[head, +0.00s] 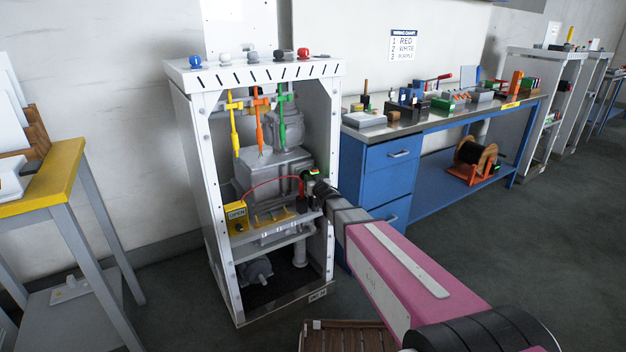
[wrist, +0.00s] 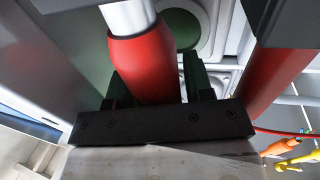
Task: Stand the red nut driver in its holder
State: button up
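The red nut driver (wrist: 150,68) shows in the wrist view as a red handle with a pale shaft rising from it. My gripper (wrist: 158,92) has one dark finger on each side of the handle and appears shut on it. In the head view my gripper (head: 312,180) is inside the right front of the white frame (head: 325,68). A small red part (head: 302,190) shows beside it; I cannot tell whether it is the driver. Yellow (head: 234,125), orange (head: 258,120) and green (head: 282,118) tools hang from the frame's top. I cannot identify the red driver's holder.
Grey machinery (head: 270,168) fills the frame behind the tools. A yellow OPEN box (head: 236,216) sits at its lower left, with a red cable (head: 268,182) arching from it. Another red upright part (wrist: 275,85) stands close right of my gripper. A blue bench (head: 390,180) stands right.

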jog(key=shift+o, duration=0.5)
jog(key=shift+r, duration=0.15)
jog(key=v, duration=1.2)
jog(key=s+d+f+m+g+h, duration=0.25)
jog(key=s+d+f+g, duration=0.2)
jog(key=d, duration=0.25)
jog(key=s+d+f+m+g+h, duration=0.1)
jog(key=s+d+f+g+h, duration=0.3)
jog(key=d, duration=0.3)
jog(key=s+d+f+g, duration=0.2)
jog(key=s+g, duration=0.2)
jog(key=s, duration=0.3)
jog(key=s+d+f+g, duration=0.2)
jog(key=s+d+g, duration=0.1)
jog(key=s, duration=0.4)
jog(key=shift+m+g, duration=0.35)
jog(key=shift+g, duration=0.3)
jog(key=shift+s+d, duration=0.1)
jog(key=shift+s, duration=0.05)
